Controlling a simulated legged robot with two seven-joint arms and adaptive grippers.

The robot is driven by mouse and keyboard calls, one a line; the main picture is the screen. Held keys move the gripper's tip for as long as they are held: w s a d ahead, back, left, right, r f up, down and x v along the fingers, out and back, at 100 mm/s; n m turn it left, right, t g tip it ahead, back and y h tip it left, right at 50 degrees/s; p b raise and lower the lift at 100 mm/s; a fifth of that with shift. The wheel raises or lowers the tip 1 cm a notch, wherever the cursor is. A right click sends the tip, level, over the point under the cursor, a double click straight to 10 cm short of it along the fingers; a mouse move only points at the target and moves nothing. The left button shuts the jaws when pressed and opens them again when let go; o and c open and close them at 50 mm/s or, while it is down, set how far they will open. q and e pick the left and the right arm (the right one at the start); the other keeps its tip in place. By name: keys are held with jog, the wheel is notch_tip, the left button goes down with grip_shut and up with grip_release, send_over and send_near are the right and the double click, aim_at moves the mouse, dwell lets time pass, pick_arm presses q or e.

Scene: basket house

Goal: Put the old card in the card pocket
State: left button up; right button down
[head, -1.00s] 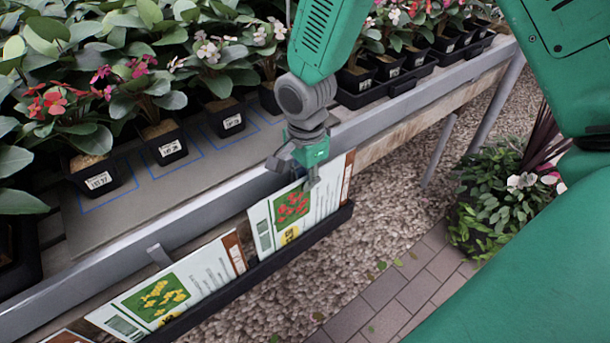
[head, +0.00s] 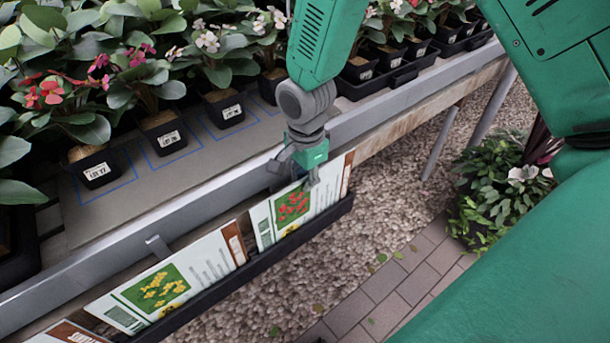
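My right gripper (head: 299,183) is at the top edge of a white card with a red-flower picture (head: 291,208), with one finger in front of it. It appears shut on this card; the far finger is partly hidden. The card leans slightly, and its lower edge is hidden in a long black rail pocket (head: 285,245) along the front of the bench. To its left, a card with a yellow-flower picture (head: 160,288) stands in the same rail. I cannot tell from markings which card is the old one. My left gripper is not in view.
Another card (head: 72,335) shows at the bottom left. The bench's grey metal edge (head: 190,220) runs behind the cards. Potted plants (head: 163,140) stand on the bench. A leafy plant (head: 490,200) stands on the right. Gravel (head: 400,185) and brick paving (head: 405,285) lie below.

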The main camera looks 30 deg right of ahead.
dwell(0.4)
jog(key=c, duration=1.6)
grip_release()
jog(key=shift+c, duration=0.2)
notch_tip(320, 180, up, 12)
jog(key=shift+f, duration=0.1)
